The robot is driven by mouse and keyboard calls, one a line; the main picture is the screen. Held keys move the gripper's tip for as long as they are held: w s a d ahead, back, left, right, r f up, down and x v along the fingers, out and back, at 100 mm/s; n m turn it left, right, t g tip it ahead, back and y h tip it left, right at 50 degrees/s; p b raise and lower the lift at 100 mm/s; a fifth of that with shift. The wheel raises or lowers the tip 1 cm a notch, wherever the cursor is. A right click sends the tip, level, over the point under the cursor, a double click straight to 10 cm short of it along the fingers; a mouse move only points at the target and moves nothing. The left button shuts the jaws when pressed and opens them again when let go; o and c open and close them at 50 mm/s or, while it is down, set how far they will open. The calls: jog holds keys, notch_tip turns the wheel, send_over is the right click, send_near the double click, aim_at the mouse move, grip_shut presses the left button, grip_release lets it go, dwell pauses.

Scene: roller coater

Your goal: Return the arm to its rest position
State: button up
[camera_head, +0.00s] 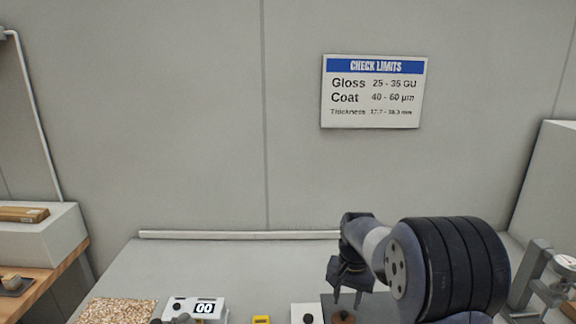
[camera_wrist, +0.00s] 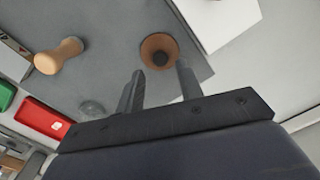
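My gripper (camera_head: 347,298) hangs at the end of my arm over the back part of the bench, pointing down. In the wrist view my gripper (camera_wrist: 158,84) has its two fingers apart with nothing between the tips. A brown round piece with a dark centre (camera_wrist: 159,49) lies beyond the fingertips on a grey mat (camera_wrist: 110,60); it also shows in the head view (camera_head: 344,317), just below the fingers. My arm's dark, ribbed link fills the lower right of the head view.
A wooden knob-shaped handle (camera_wrist: 60,56) stands on the mat. Red (camera_wrist: 44,118) and green (camera_wrist: 5,94) bins lie at left. A gauge stand (camera_head: 543,272) is at right.

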aim_at(344, 313)
notch_tip(344, 313, down, 6)
jog(key=shift+a+r, duration=0.1)
jog(key=shift+r, duration=2.35)
